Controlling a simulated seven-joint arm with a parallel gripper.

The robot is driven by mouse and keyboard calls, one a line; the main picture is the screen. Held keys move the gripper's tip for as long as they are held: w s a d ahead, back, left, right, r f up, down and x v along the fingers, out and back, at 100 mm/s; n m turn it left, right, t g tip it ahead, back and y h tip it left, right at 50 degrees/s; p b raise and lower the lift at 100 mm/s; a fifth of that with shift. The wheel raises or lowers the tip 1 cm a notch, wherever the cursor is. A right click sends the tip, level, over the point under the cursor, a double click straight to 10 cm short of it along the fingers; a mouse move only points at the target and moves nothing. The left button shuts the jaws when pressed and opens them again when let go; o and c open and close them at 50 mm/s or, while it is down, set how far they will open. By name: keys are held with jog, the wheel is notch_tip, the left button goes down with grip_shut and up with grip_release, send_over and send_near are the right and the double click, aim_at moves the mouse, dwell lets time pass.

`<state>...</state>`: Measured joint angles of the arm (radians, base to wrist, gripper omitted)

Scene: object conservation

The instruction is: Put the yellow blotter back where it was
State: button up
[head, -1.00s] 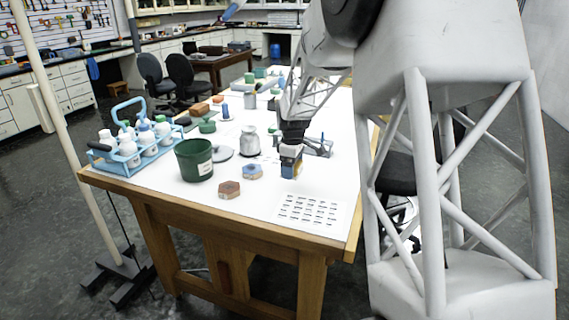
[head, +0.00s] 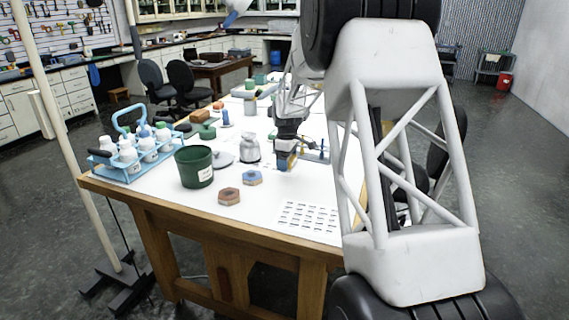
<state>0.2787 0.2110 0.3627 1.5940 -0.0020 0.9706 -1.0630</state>
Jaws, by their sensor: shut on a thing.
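My gripper (head: 287,146) hangs over the white table top, right of the silver jar (head: 249,148), pointing down. It is shut on a small block-like thing with a yellow side, apparently the yellow blotter (head: 292,161). A blue face also shows at the fingers. The thing is partly hidden by the fingers, and I cannot tell whether its bottom touches the table.
A white marked sheet (head: 308,217) lies near the front right edge. A blue hexagonal block (head: 252,177), a brown hexagonal block (head: 229,196) and a green pot (head: 194,168) stand left. A blue bottle carrier (head: 130,157) is far left. A low metal stand (head: 316,154) is right.

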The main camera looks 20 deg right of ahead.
jog(key=shift+w+d+f, duration=0.1)
jog(key=shift+w+d, duration=0.15)
jog(key=shift+w, duration=0.65)
jog(key=shift+w+d+f, duration=0.1)
jog(key=shift+w+d, duration=0.15)
jog(key=shift+w, duration=0.65)
jog(key=shift+w+d+f, duration=0.1)
jog(key=shift+w+d, duration=0.15)
jog(key=shift+w, duration=0.65)
jog(key=shift+f, duration=1.7)
jog(key=shift+f, duration=0.2)
jog(key=o, duration=0.6)
jog(key=shift+o, duration=0.2)
jog(key=shift+r, duration=0.1)
notch_tip(320, 180, up, 12)
jog(key=shift+r, duration=0.1)
